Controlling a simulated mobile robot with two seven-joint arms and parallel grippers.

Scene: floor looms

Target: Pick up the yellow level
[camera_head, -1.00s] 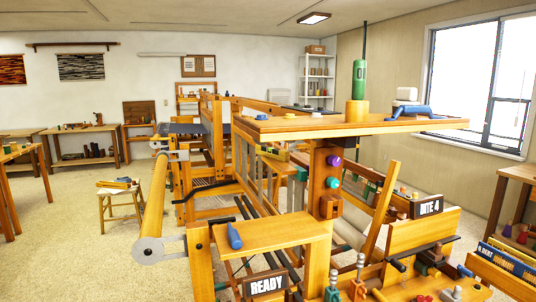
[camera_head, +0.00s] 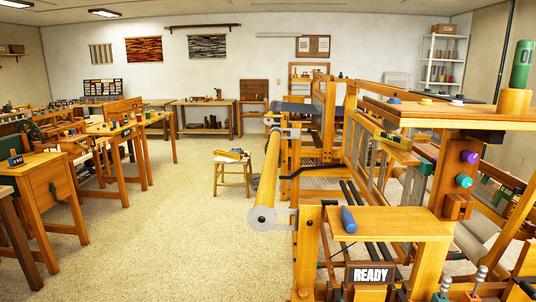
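A small yellow bar with dark marks (camera_head: 393,137) rests on a wooden ledge of the floor loom, below the loom's top shelf. It looks like the yellow level, but it is too small to be sure. Another yellow item (camera_head: 236,151) lies on the stool among other small things; I cannot tell what it is. Neither of my grippers shows in the head view.
The loom (camera_head: 395,228) fills the right side, with a blue cylinder (camera_head: 349,219) on its front board and a READY sign (camera_head: 369,275). The stool (camera_head: 233,167) stands left of it. Workbenches (camera_head: 55,190) line the left. The floor between is clear.

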